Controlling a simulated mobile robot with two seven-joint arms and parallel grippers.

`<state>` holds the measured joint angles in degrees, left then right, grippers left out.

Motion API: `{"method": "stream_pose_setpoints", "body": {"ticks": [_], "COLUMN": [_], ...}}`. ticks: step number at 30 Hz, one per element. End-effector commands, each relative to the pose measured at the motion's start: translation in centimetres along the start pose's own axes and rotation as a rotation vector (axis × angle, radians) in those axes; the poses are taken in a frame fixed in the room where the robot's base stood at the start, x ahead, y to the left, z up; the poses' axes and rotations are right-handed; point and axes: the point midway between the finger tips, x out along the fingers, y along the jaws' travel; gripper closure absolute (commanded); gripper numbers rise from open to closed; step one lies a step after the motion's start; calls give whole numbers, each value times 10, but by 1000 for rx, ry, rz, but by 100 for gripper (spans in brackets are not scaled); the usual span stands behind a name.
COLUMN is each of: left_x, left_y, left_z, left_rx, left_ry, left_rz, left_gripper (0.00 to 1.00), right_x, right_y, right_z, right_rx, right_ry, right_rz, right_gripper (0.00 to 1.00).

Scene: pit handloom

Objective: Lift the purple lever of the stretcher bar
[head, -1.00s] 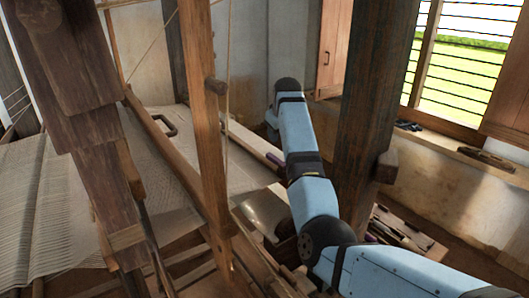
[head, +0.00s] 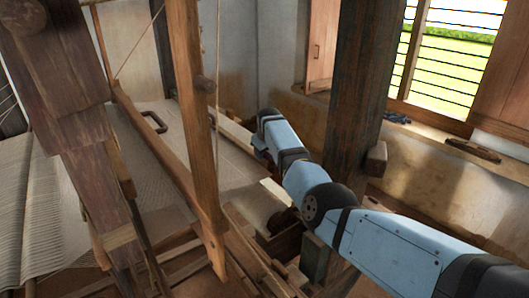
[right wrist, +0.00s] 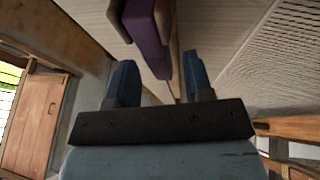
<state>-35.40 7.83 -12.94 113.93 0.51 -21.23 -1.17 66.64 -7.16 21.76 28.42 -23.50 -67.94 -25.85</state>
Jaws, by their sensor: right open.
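The purple lever (right wrist: 147,42) shows in the right wrist view at top centre, between brown wooden parts, with its lower end reaching toward the gap between my fingers. My right gripper (right wrist: 160,80) is open, with one blue finger on each side of the lever's line. Whether a finger touches the lever I cannot tell. In the head view my right arm reaches in from the lower right toward the loom, and it hides the gripper's fingers and the lever. The left gripper is not in view.
Pale woven cloth (head: 130,185) and white warp threads (head: 28,200) fill the left side. A thin upright wooden post (head: 190,110) stands left of my arm. A thick dark post (head: 350,110) stands close behind it. A barred window (head: 450,60) is at the right.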

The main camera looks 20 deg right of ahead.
Motion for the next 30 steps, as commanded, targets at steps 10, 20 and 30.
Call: {"method": "stream_pose_setpoints", "body": {"ticks": [10, 20, 30], "left_x": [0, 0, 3], "left_y": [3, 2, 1], "left_z": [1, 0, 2], "left_rx": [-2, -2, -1], "left_ry": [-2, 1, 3], "left_rz": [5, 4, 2], "left_gripper": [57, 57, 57], "right_x": [6, 6, 8], "right_y": [0, 0, 1], "right_z": [0, 0, -4], "right_rx": [1, 0, 7], "right_ry": [1, 1, 34], "right_rz": [-1, -1, 2], "right_gripper": [53, 100, 100]}}
